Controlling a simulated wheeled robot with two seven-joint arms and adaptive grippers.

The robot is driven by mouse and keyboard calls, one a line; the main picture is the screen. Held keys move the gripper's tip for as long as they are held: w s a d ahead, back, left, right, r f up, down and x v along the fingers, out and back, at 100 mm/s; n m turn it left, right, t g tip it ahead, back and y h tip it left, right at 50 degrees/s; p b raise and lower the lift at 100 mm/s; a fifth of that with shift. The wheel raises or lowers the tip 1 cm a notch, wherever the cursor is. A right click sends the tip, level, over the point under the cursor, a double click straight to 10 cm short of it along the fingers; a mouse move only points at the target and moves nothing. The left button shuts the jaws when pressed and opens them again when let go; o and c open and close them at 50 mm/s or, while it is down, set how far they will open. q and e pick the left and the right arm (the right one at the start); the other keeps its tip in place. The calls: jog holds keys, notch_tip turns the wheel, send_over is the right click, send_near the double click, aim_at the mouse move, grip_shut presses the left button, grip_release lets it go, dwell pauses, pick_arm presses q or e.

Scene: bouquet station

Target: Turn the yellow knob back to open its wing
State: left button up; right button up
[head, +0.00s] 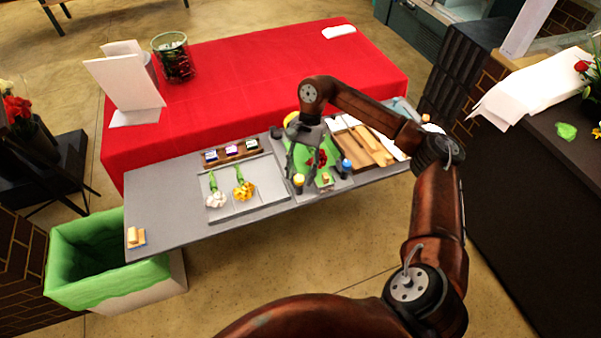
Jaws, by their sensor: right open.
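The yellow knob (299,179) stands at the front of the grey table, right of the divided tray. My right gripper (301,172) points down over it with its fingers apart. The knob shows between or just in front of the fingertips; I cannot tell whether they touch it. A similar blue knob (345,167) stands to the right. A green sheet (325,143) with red flowers (317,159) lies behind, partly hidden by my right gripper. I cannot make out the wing of the yellow knob. My left gripper is not in view.
A grey tray (268,205) holds white and yellow flowers. A wooden rack (230,152) of small jars stands behind it. Wooden pieces (372,145) lie on the right. A red-covered table (240,80) is behind, and a green-lined bin (105,282) stands at the left.

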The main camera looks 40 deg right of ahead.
jog(key=v, duration=1.2)
jog(key=shift+a, duration=0.1)
